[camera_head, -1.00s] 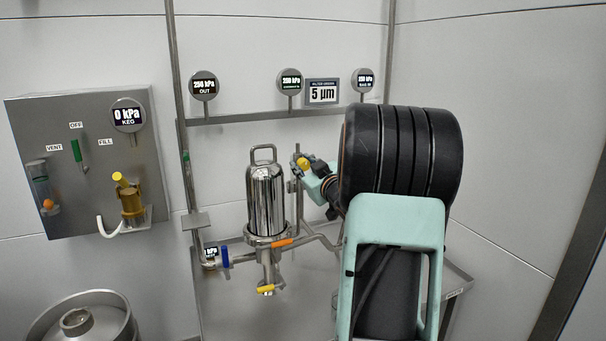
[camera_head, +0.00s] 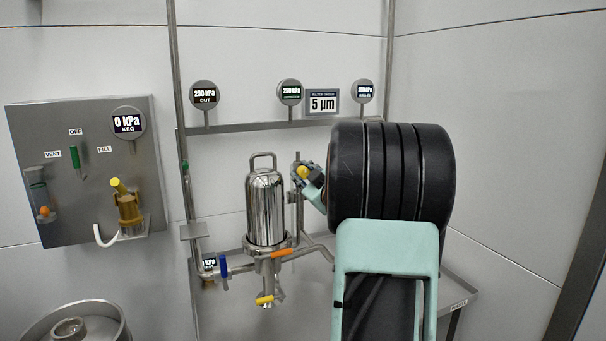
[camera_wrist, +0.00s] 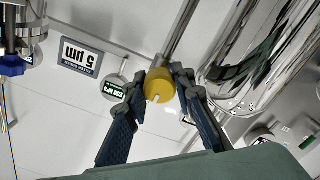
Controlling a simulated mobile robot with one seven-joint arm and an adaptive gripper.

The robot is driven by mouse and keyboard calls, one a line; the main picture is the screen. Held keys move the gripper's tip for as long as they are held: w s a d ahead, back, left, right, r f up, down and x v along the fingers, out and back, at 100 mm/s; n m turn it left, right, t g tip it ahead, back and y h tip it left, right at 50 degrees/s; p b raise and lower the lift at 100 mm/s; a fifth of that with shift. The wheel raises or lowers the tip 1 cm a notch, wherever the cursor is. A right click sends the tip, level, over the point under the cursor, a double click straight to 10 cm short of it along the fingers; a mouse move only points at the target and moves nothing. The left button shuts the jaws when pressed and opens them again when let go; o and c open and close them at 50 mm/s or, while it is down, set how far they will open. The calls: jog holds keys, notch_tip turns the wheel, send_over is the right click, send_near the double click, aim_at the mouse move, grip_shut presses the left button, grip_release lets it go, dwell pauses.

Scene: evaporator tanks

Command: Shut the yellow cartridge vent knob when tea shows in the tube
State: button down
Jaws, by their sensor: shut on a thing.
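The yellow vent knob (camera_head: 303,172) sits at the top of a thin steel pipe, just right of the shiny cartridge housing (camera_head: 265,210). My gripper (camera_head: 307,174) is at the knob, partly hidden behind my dark arm. In the wrist view the knob (camera_wrist: 160,88), with a slot in its face, is between the tips of my blue-grey gripper fingers (camera_wrist: 157,86). They are shut on it from both sides. The housing (camera_wrist: 250,65) also shows at the right of the wrist view. I cannot make out a sight tube or tea in it.
An orange handle (camera_head: 282,253), a blue handle (camera_head: 223,267) and a lower yellow handle (camera_head: 265,300) surround the housing's base. My arm fills the right middle.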

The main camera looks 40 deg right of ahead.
jog(key=c, duration=1.6)
grip_release()
jog(key=v, duration=1.2)
